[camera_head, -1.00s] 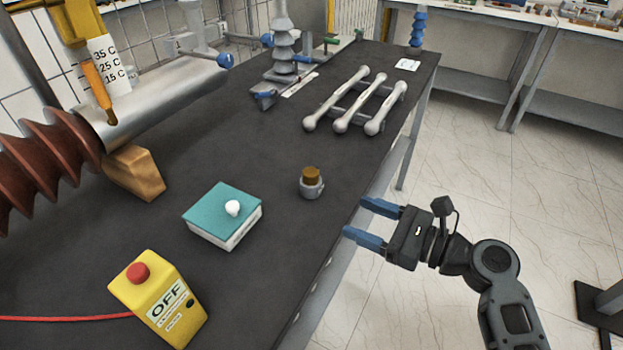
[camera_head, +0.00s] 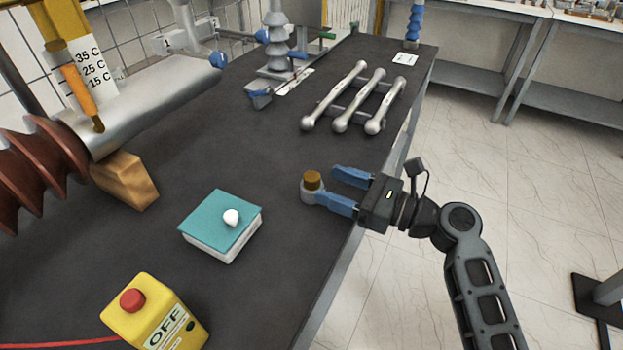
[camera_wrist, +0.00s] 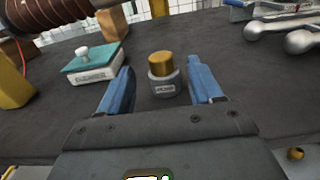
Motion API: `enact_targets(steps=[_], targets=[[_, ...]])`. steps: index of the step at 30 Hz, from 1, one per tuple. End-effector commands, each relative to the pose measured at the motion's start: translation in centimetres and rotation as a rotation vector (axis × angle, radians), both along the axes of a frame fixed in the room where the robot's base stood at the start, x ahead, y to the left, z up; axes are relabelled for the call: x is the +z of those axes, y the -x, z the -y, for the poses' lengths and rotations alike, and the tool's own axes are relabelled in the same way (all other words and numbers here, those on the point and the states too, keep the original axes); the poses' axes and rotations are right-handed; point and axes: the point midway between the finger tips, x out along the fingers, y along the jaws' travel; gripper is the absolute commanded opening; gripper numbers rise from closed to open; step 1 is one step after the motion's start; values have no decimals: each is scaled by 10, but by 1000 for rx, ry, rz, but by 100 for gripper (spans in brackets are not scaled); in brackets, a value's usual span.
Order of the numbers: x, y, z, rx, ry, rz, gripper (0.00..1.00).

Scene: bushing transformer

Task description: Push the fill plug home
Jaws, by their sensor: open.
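A brass-coloured plug (camera_head: 312,180) sits upright in the top of a small round grey fitting (camera_head: 308,196) on the dark bench. I take it for the fill plug; how deep it sits is unclear. The plug (camera_wrist: 160,63) and the labelled grey fitting (camera_wrist: 164,85) also show in the wrist view. My gripper (camera_head: 331,183) reaches in from the right with its two blue fingers open. In the wrist view the fitting stands between the fingertips, with a gap on each side. In the head view the near finger partly overlaps the fitting's right side. The gripper holds nothing.
A teal-topped box (camera_head: 212,213) with a white knob and a yellow OFF button box (camera_head: 150,315) stand to the left. A wooden block (camera_head: 125,180) lies beyond them. Metal bars (camera_head: 343,108) lie on a rack farther back. The bench's right edge runs beneath my gripper.

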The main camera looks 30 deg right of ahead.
Motion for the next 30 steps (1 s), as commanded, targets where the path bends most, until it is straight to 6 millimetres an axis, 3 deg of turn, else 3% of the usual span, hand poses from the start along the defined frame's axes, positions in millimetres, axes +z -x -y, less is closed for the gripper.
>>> enact_targets(steps=[7,15,30], targets=[[2,-30,-20,3,0,1,65],[1,-34,-23,0,0,1,65],[2,-33,-23,0,0,1,17]])
